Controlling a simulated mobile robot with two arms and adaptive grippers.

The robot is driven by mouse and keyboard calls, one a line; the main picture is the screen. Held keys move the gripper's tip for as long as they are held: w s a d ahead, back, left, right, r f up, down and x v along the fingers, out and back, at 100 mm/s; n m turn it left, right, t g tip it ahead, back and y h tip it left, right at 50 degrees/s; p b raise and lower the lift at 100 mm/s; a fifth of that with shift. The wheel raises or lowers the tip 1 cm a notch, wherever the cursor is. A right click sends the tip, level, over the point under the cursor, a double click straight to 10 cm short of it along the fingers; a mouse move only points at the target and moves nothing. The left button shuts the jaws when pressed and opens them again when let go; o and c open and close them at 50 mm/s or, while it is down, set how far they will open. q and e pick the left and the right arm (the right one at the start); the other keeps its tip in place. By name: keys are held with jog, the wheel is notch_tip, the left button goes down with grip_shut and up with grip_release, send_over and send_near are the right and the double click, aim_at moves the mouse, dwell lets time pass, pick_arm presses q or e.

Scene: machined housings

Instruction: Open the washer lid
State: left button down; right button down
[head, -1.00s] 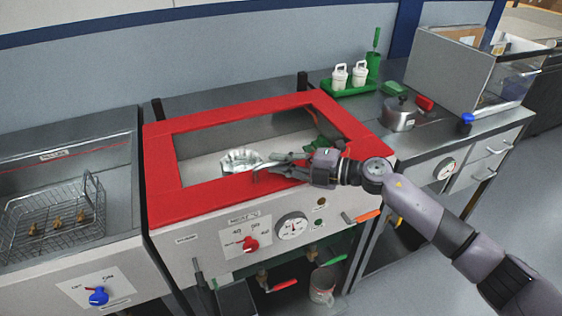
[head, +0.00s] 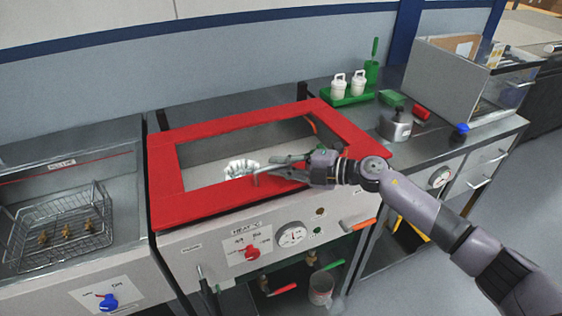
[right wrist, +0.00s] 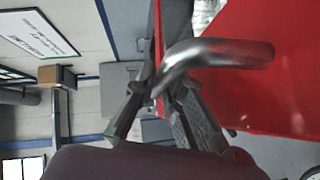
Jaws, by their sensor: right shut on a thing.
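The washer lid (head: 172,205) is a red frame around a clear window, on the middle unit in the head view. Its front edge looks slightly raised above the control panel. A metal bar handle is at its front edge; it shows large in the right wrist view (right wrist: 228,52). My right gripper (head: 262,176) is shut on this handle, its fingers on either side of the bar, beside the red lid (right wrist: 270,95). A shiny pale part (head: 241,168) shows through the window. My left gripper is not in view.
A basin with a wire basket (head: 62,232) stands at the left. The right counter holds a metal pot (head: 395,126), a green tray with white bottles (head: 347,97) and a clear-sided box (head: 505,85). A control panel with a red knob (head: 252,253) is below the lid.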

jog(key=w+a+r+m+g+h+p, duration=0.1)
jog(key=w+r+p, duration=0.3)
jog(key=r+p, duration=0.3)
jog(key=w+a+r+m+g+h+p, duration=0.1)
jog(key=w+a+r+m+g+p, duration=0.1)
jog(key=w+r+p, duration=0.3)
jog(key=shift+r+h+p, duration=0.4)
jog(key=shift+r+p, duration=1.3)
jog(key=shift+r, duration=1.9)
jog(key=shift+w+g, duration=0.15)
jog(key=shift+g, duration=0.15)
